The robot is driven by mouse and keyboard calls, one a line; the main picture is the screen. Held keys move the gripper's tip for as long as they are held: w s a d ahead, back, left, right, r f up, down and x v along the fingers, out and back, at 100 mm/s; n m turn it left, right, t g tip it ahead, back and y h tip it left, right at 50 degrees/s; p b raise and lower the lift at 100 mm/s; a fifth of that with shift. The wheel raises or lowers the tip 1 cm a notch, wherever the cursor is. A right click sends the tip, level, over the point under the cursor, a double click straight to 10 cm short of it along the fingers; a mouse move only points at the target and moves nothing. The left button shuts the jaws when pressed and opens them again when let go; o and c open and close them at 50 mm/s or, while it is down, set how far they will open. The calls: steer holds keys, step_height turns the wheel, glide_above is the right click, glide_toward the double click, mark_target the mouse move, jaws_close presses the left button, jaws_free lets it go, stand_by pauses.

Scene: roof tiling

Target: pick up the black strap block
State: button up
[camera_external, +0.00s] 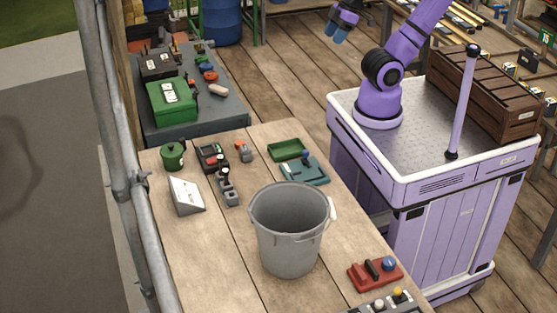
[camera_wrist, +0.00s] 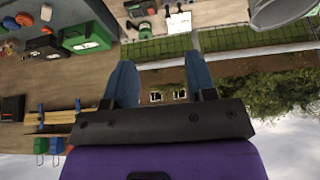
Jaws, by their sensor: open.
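A small black bar-shaped piece (camera_external: 373,268) sits on a red base (camera_external: 361,275) at the front right of the wooden table, beside a blue knob (camera_external: 389,263). It may be the black strap block, but I cannot tell for certain. The wrist view does not clearly show it. My gripper (camera_external: 338,32) is raised near the top of the outside view, far from the red base. In the wrist view, my gripper (camera_wrist: 160,84) has its two blue fingers wide apart with nothing between them.
A grey bucket (camera_external: 290,245) stands on the wooden table (camera_external: 190,265), between several small fixtures and the red base. A green tray (camera_external: 288,149) lies behind it. A green box (camera_external: 172,102) is on the grey table (camera_external: 222,118). A brown crate (camera_external: 490,95) rests on my base.

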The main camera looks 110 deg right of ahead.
steer(key=n+g, duration=0.5)
steer(key=n, duration=0.1)
glide_above(182, 139)
steer(key=f, duration=3.5)
steer(key=shift+s+d, duration=0.1)
steer(key=shift+s, duration=0.15)
step_height(182, 139, down, 6)
steer(key=shift+d+r, duration=0.1)
steer(key=shift+r, duration=0.05)
steer(key=shift+w+f, duration=0.15)
steer(key=shift+f, duration=1.3)
steer(key=shift+w+f, duration=0.15)
steer(key=shift+f, duration=1.3)
jaws_close()
